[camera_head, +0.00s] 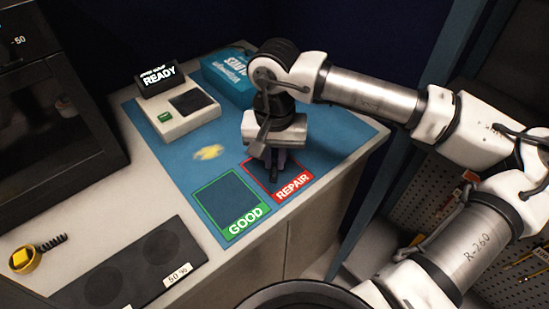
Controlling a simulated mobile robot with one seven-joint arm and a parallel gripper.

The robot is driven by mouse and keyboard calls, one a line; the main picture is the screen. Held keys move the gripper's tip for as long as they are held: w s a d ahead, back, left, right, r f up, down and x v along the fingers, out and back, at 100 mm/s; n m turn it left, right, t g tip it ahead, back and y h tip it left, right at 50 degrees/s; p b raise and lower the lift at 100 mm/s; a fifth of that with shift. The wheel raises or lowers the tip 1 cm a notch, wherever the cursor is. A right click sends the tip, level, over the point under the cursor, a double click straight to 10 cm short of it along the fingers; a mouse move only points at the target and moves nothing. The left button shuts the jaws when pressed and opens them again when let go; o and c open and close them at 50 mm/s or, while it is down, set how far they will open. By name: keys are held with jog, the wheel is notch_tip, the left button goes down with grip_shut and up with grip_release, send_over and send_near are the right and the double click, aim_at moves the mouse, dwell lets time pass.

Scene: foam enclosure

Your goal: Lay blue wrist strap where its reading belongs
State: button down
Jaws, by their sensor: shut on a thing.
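My gripper (272,168) points down over the red-framed REPAIR square (293,187) on the blue mat. It is shut on a small dark thing, which I take to be the blue wrist strap; the fingers and the gripper body hide most of it. I cannot tell whether it touches the mat. The green-framed GOOD square (228,199), left of my gripper, is empty. The tester (188,116) stands at the back of the mat with a bare dark plate and a green button. Its display (158,79) reads READY.
A yellow wrist strap (22,259) with a dark coiled cord lies at the far left. A black tray (130,268) with round recesses lies at the front. A yellow patch (208,152) marks the mat. A blue box (228,78) stands behind; a dark machine (50,110) is left.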

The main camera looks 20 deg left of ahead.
aim_at(275, 163)
jog(key=shift+f, duration=0.65)
jog(key=shift+f, duration=0.2)
jog(key=c, duration=1.4)
grip_release()
jog(key=shift+c, duration=0.2)
jog(key=shift+r, duration=0.1)
notch_tip(275, 163, up, 12)
jog(key=b, duration=0.1)
jog(key=shift+r, duration=0.15)
